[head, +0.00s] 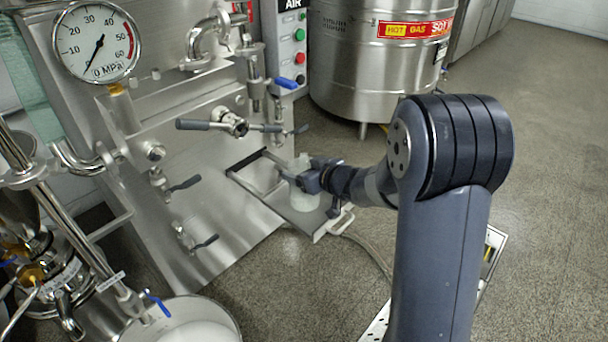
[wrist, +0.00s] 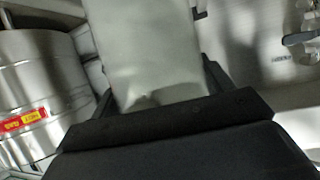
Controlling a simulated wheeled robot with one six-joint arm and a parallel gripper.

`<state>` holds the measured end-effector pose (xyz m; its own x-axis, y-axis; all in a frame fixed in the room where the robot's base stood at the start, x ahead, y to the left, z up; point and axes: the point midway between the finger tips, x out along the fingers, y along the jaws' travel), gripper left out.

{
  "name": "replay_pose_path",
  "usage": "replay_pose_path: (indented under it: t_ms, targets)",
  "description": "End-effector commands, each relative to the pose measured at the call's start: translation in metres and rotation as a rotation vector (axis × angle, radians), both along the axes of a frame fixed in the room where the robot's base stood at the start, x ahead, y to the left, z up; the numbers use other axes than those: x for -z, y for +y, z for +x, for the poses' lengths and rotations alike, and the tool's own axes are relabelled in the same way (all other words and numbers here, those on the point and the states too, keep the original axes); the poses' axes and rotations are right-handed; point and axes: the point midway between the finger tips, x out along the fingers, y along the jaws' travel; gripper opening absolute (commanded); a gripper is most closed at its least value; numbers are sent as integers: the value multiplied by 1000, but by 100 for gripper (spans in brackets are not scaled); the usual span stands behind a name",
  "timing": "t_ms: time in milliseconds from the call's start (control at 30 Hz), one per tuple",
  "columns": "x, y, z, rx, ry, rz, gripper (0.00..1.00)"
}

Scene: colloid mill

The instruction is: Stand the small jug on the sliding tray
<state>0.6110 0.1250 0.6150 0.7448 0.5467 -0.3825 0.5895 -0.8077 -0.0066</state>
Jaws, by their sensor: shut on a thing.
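The small jug (head: 304,198) is pale and translucent and looks upright. It is over the sliding tray (head: 270,197), which is pulled out of the steel machine front and has a pale handle (head: 341,221) at its outer end. My gripper (head: 308,179) is shut on the jug's upper part, reaching in from the right. I cannot tell whether the jug's base touches the tray. In the wrist view the jug (wrist: 145,50) fills the middle between the dark fingers, and its far end is cut off.
Valve levers (head: 205,242) stick out of the machine panel left of the tray. A large steel vessel (head: 375,65) stands behind. A round white-filled container (head: 190,322) is at the lower left. A hose (head: 372,252) lies on the floor. Open floor lies to the right.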

Motion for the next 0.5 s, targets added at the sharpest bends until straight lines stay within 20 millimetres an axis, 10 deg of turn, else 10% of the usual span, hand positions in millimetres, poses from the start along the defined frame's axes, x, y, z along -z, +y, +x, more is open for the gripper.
replay_pose_path:
  t_ms: [333, 367, 500]
  targets:
    - [3, 0, 0, 0, 0, 0, 40]
    - [3, 0, 0, 0, 0, 0, 77]
    - [2, 0, 0, 0, 0, 0, 89]
